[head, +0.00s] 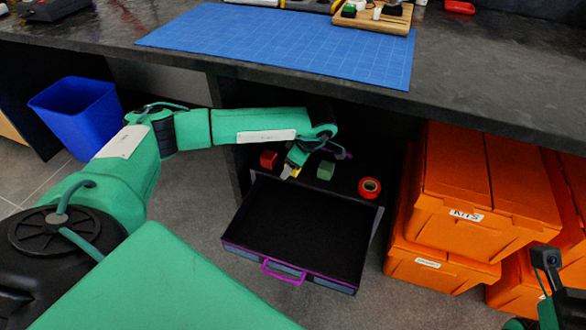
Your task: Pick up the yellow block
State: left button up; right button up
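The yellow block (296,172) is a small patch of yellow on the dark shelf under the table, mostly hidden by my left gripper. My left gripper (289,173) reaches down over it from the end of my green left arm, with a pale finger right beside the yellow. Whether the fingers are apart or closed on the block is too small and covered to tell. Part of my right arm shows at the lower right edge, but its fingers are not visible.
A red block (268,159), a green block (325,171) and a red tape roll (369,187) are near the gripper. An open, empty-looking black drawer (300,225) is below. Orange crates (480,180) stand right; a blue bin (78,115) stands left. The tabletop (470,75) overhangs.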

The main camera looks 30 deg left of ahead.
pick_arm(q)
jog(key=shift+r, duration=0.1)
jog(key=c, duration=1.1)
jog(key=shift+o, duration=0.2)
jog(key=shift+d+r, duration=0.1)
jog(key=shift+r, duration=0.05)
